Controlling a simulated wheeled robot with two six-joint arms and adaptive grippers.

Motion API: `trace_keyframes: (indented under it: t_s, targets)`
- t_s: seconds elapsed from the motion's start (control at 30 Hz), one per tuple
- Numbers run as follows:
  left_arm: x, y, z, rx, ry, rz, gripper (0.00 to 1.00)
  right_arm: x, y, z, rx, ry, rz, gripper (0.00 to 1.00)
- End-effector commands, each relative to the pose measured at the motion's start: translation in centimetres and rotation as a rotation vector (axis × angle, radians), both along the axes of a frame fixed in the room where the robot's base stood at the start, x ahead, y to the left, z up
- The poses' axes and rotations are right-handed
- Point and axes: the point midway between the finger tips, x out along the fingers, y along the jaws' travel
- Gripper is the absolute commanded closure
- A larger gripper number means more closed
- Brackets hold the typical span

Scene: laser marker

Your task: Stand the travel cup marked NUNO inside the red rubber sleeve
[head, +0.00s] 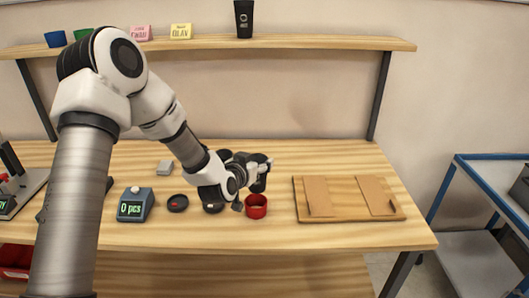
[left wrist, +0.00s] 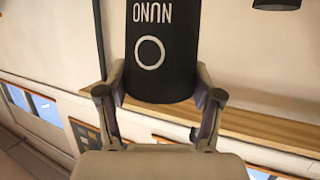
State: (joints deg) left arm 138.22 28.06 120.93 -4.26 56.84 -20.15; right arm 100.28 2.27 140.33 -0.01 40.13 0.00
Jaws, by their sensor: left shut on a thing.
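The black travel cup marked NUNO (left wrist: 160,60) fills the upper middle of the left wrist view, its lettering and ring mark upside down there. My left gripper (left wrist: 160,88) is shut on its sides. In the head view, my left gripper (head: 262,168) holds the dark cup (head: 259,185) over the workbench, partly hidden by the gripper. The red rubber sleeve (head: 256,207) stands on the bench just below and in front of the cup in the picture. Whether they touch is unclear. My right gripper is out of view.
A counter reading 0 pcs (head: 133,209) and a black disc (head: 178,203) lie left of the sleeve. A wooden board (head: 340,213) with two brown pieces lies right. A black cup (head: 244,20) and name cards (head: 181,32) stand on the shelf. The bench's front right is clear.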

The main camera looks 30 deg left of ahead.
Motion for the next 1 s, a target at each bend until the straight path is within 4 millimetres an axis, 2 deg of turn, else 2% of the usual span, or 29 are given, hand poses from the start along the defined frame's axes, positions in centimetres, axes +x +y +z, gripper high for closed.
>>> trace_keyframes:
  t_s: [0.17, 0.47, 0.6, 1.0]
  targets:
    - [0.0, 0.1, -0.9, 0.000, 0.000, -0.001, 0.48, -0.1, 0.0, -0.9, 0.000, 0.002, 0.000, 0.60]
    - [0.0, 0.1, -4.5, 0.000, 0.000, -0.001, 0.48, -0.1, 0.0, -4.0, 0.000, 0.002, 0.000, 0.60]
    - [0.0, 0.1, -5.7, 0.000, 0.000, -0.001, 0.48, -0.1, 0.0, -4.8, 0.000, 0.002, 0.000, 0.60]
    - [0.0, 0.1, -6.1, -0.001, -0.001, -0.001, 0.48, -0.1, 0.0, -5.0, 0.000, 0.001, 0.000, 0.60]
